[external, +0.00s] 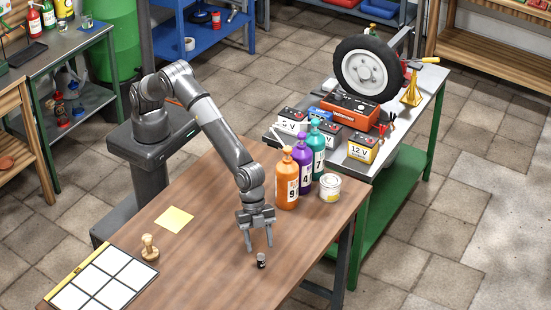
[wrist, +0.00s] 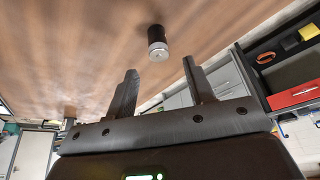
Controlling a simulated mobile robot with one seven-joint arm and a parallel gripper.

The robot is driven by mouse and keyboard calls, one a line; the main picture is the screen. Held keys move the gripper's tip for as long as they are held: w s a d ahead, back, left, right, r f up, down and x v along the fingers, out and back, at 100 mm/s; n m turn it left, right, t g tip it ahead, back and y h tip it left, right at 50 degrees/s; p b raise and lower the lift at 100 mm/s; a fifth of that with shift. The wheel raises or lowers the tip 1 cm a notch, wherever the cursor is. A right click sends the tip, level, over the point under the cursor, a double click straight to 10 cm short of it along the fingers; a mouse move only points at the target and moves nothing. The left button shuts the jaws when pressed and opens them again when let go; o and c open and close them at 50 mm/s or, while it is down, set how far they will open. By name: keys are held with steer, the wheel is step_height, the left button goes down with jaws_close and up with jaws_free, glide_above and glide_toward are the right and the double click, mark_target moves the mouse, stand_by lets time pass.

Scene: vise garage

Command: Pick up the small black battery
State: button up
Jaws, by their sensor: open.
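The small black battery (external: 261,260) stands upright on the brown wooden table (external: 215,255) near its front edge. It has a black body with a light band at one end. In the wrist view the battery (wrist: 157,42) lies beyond the fingertips, roughly centred between them. My gripper (external: 259,247) is open and empty, pointing down, with its fingertips just above and behind the battery in the external view. In the wrist view my gripper (wrist: 160,68) shows both fingers spread apart, not touching the battery.
Orange (external: 286,185), purple (external: 302,162) and teal (external: 317,150) bottles and a can (external: 330,187) stand at the table's back right. A wooden stamp (external: 149,248), a yellow note (external: 174,219) and a white grid board (external: 104,280) lie left. The table around the battery is clear.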

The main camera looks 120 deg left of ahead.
mark_target(261, 255)
steer(key=shift+s+x, duration=0.2)
steer(key=shift+x, duration=2.4)
steer(key=shift+a+f, duration=0.1)
steer(key=shift+c, duration=0.4)
jaws_close()
